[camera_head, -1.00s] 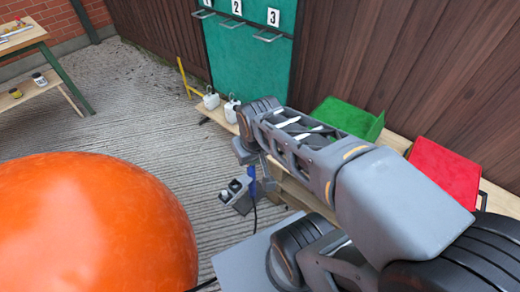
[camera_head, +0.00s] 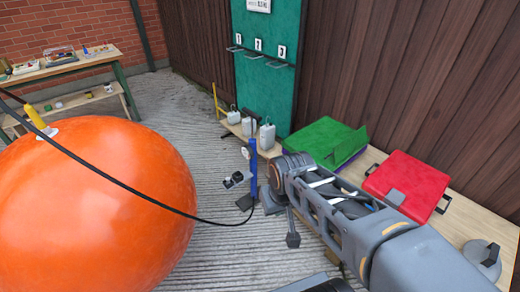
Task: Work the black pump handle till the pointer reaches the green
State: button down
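A slim blue upright pump (camera_head: 252,172) stands on the concrete near the middle, with a dark base plate at its foot. Its black handle cannot be made out clearly. A small pale piece (camera_head: 246,153) sits near its top; no pointer or green zone can be read. A small black-and-grey piece (camera_head: 234,180) shows just left of the pump; I cannot tell what it belongs to. The far end of my arm (camera_head: 290,168) is just right of the pump, with a dark grey part hanging below it. My gripper's fingers cannot be made out, nor any contact with the pump.
A black hose (camera_head: 130,190) runs from the large orange inflatable (camera_head: 95,205) to the pump's foot. A low bench on the right bears a green case (camera_head: 330,138) and a red case (camera_head: 408,182). White cans (camera_head: 267,135) stand behind the pump.

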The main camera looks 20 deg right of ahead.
aim_at(252, 115)
jog(key=u, duration=0.65)
jog(key=i, duration=0.85)
jog(key=u, duration=0.2)
